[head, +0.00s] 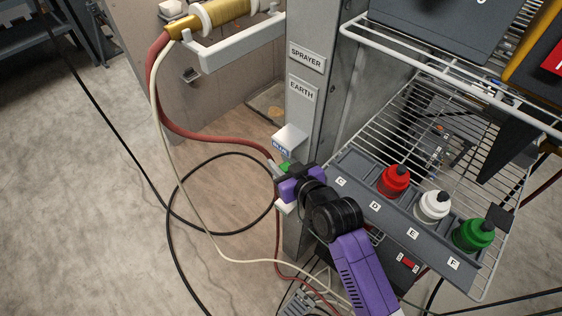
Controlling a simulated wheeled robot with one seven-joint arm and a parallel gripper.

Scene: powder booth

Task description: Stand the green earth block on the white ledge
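A small patch of green, apparently the green earth block (285,167), shows at the tip of my gripper (279,175). Most of the block is hidden by the gripper. I cannot tell whether the fingers are closed on it or only beside it. A white ledge (291,136) with a blue label reading "BLUE" sticks out of the grey post, just above the green patch. Another white piece (286,208) shows on the post below my gripper, partly covered. The green patch appears to be below the upper ledge, not on top of it.
The grey post (305,122) carries "SPRAYER" and "EARTH" signs. A red hose (200,138) and cables loop close to my gripper on the left. A grey rack (408,230) with red, white and green bottles stands right of my gripper. Wire shelves are above.

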